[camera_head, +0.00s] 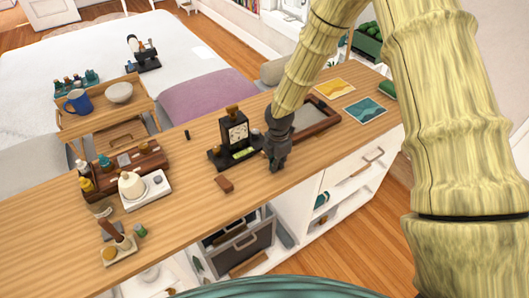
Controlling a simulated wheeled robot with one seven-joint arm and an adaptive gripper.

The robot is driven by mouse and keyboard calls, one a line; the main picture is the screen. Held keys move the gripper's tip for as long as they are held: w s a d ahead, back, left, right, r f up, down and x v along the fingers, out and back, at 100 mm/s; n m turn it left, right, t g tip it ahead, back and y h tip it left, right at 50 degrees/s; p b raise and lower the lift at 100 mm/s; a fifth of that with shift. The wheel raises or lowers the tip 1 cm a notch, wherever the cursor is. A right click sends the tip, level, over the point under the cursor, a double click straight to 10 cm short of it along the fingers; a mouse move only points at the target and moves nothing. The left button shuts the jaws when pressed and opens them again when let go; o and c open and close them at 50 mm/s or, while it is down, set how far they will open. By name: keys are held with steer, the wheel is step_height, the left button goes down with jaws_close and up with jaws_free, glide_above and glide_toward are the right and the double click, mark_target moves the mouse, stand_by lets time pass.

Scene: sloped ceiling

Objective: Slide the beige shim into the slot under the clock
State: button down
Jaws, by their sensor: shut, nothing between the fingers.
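A black clock (236,128) with a pale face stands on a dark base (222,160) on the wooden counter. A small yellowish piece (243,154) lies at the front of the base; I cannot tell whether it is the beige shim or how it sits against the slot. The slot is too small to make out. My gripper (277,165) is shut and empty, pointing down just right of the clock base and close to it. I cannot tell whether it touches the base or the counter.
A reddish-brown block (224,184) lies in front of the clock. A dark-framed tray (318,128) is right of my gripper. A white scale-like device (146,190) with a kettle-like object stands left. The counter (190,215) is clear around the block.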

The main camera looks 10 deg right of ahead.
steer(key=shift+s+f, duration=0.2)
steer(key=shift+s, duration=0.15)
steer(key=shift+r+p, duration=0.5)
steer(key=shift+p, duration=0.2)
steer(key=shift+s+d+r+p, duration=0.1)
steer(key=shift+s+r+p, duration=0.05)
steer(key=shift+r+p, duration=0.35)
steer(key=shift+s+d+r+p, duration=0.1)
steer(key=shift+r+p, duration=0.15)
steer(key=shift+r, duration=0.35)
steer(key=shift+s+d+r+p, duration=0.1)
steer(key=shift+s+r+p, duration=0.15)
steer(key=shift+r+p, duration=0.3)
steer(key=shift+s+d+r+p, duration=0.1)
steer(key=shift+s+r+p, duration=0.15)
steer(key=shift+r, duration=0.35)
steer(key=shift+s+d+r+p, duration=0.1)
steer(key=shift+s+r+p, duration=0.1)
steer(key=shift+r+p, duration=0.35)
